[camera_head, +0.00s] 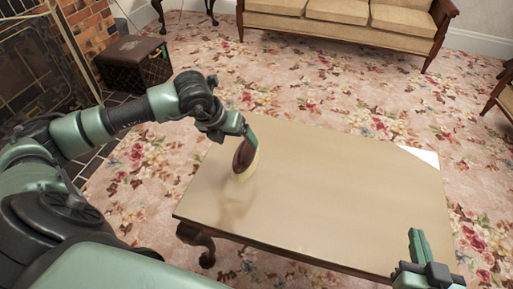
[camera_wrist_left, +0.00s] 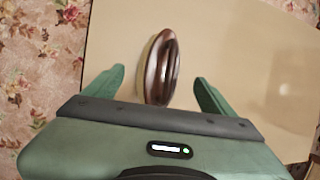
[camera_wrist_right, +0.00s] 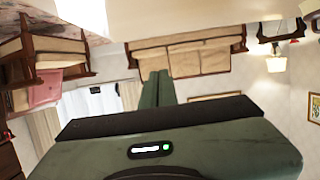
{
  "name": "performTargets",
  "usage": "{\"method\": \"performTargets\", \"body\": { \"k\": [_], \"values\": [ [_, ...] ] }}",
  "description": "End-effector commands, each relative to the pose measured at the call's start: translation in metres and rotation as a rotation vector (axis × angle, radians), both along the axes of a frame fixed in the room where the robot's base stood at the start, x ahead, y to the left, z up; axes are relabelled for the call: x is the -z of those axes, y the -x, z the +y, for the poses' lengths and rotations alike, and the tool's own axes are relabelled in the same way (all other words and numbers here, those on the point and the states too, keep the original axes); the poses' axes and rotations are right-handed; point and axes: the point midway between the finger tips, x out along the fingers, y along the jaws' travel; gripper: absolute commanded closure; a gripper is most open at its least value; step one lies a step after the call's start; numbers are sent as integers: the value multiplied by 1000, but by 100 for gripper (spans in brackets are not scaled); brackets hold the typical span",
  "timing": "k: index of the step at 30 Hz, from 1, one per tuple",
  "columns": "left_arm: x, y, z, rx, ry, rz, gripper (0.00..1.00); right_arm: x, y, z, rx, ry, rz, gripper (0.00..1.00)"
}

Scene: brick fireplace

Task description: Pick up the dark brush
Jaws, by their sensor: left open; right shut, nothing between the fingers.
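The dark brush (camera_head: 243,154) has a glossy red-brown oval back and pale bristles, and it is at the left part of the tabletop (camera_head: 330,190). In the left wrist view the brush (camera_wrist_left: 161,68) lies between and slightly beyond the fingertips. My left gripper (camera_wrist_left: 160,85) is open around the line of the brush, with a gap on both sides. In the head view my left gripper (camera_head: 245,135) is right at the brush and partly overlaps it. My right gripper (camera_head: 418,245) is shut and empty near the table's front right; its closed fingers also show in the right wrist view (camera_wrist_right: 157,88).
A white sheet-like patch (camera_head: 420,156) is at the table's far right corner. The rest of the tabletop is clear. A tan sofa (camera_head: 338,12) stands behind, a dark ottoman (camera_head: 133,62) at the back left by the brick fireplace (camera_head: 90,25).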

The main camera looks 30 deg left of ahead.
Motion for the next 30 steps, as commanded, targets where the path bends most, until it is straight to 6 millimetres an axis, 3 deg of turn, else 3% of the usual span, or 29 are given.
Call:
{"method": "performTargets", "body": {
  "k": [11,21,30],
  "values": [
    [30,-15,-3,-2,-2,2,15,-34,-12,8,-12,-47,-186,100],
    [63,-33,-8,0,-1,2,15,-88,-14,16,-28,-118,-463,100],
    [65,-35,-8,0,-3,2,15,-95,-13,17,-30,-126,-493,100]
  ]
}}
